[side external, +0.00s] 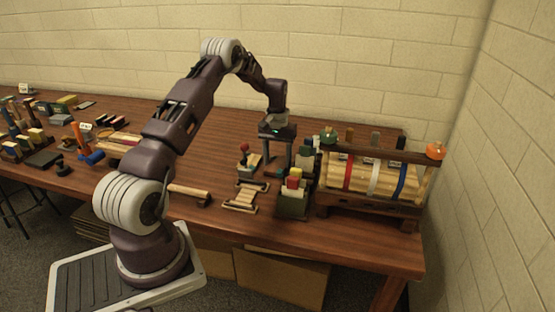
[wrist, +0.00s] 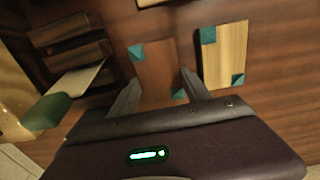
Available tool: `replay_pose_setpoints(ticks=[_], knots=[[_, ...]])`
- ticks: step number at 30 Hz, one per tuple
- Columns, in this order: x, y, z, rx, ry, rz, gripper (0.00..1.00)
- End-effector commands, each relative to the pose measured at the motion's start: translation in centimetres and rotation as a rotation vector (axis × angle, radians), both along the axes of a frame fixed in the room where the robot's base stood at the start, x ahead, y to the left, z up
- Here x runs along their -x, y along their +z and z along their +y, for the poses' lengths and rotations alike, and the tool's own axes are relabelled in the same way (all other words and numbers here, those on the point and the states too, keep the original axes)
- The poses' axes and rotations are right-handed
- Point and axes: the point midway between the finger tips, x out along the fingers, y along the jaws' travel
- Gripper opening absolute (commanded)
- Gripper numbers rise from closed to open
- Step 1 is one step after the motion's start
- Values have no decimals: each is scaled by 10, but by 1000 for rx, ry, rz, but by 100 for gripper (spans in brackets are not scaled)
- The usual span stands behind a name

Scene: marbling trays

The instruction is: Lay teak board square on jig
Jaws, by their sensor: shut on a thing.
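My gripper (side external: 277,158) points down near the middle of the right half of the table in the side view. In the wrist view its two fingers (wrist: 160,76) are closed on the sides of a reddish-brown board (wrist: 156,72), which I take as the teak board. Teal patches show at two opposite corners of this board. A paler board (wrist: 228,52) with similar teal corners lies just to the right, apart from the held one. I cannot tell for sure which part is the jig, or whether the held board touches the table.
A green box (side external: 292,206) of coloured pieces, a small slatted frame (side external: 241,199) and a long wooden rack (side external: 340,199) with pale rolls stand near my gripper. In the wrist view a dark stepped wooden rack (wrist: 62,32) is at upper left.

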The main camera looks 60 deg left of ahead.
Motion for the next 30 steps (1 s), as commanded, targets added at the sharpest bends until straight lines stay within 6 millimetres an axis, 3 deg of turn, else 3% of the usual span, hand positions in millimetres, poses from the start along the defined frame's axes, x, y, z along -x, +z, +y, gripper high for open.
replay_pose_setpoints(ticks=[6,7,10,20,30], knots=[[0,-4,0,1,0,1,15],[0,-4,0,1,0,1,57],[0,-4,0,0,-1,0,77],[-1,-1,-1,1,0,-2,77],[-2,61,5,-1,-1,-2,75]])
